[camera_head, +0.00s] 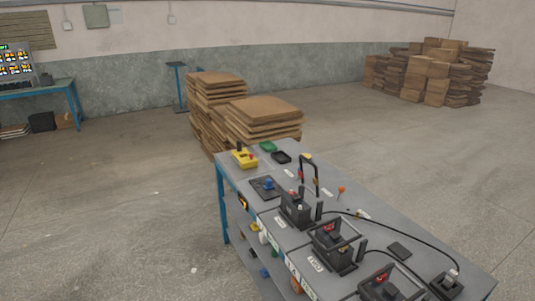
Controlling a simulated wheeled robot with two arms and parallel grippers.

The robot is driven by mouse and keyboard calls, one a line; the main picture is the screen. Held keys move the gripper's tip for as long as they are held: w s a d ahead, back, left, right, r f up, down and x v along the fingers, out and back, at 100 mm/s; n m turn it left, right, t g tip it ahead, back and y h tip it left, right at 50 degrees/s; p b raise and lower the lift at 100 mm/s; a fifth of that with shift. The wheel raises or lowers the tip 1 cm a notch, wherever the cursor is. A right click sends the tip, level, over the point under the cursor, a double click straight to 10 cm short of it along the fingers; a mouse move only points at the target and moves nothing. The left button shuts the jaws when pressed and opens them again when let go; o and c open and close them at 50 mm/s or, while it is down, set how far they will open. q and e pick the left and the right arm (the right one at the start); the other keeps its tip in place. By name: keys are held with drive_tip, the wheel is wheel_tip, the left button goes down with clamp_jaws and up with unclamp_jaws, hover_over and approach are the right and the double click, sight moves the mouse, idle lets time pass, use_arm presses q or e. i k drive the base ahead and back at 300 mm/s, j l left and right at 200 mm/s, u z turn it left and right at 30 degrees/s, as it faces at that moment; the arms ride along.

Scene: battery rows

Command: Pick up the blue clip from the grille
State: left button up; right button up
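A small blue thing, which looks like the blue clip (268,184), sits on a dark flat square (261,190) that looks like the grille. The square lies near the left edge of the grey workbench top (300,239), towards its far end. The clip is too small to tell its exact shape. Neither of my grippers is in view.
A yellow box (244,159) and green (268,146) and black (282,157) trays lie beyond the grille. Black devices with handles (295,208) stand nearer along the bench. Cardboard stacks (262,120) stand behind it. The floor to the left is clear.

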sight(269, 182)
drive_tip(key=i+j+z, duration=0.35)
drive_tip(key=i+j, duration=1.75)
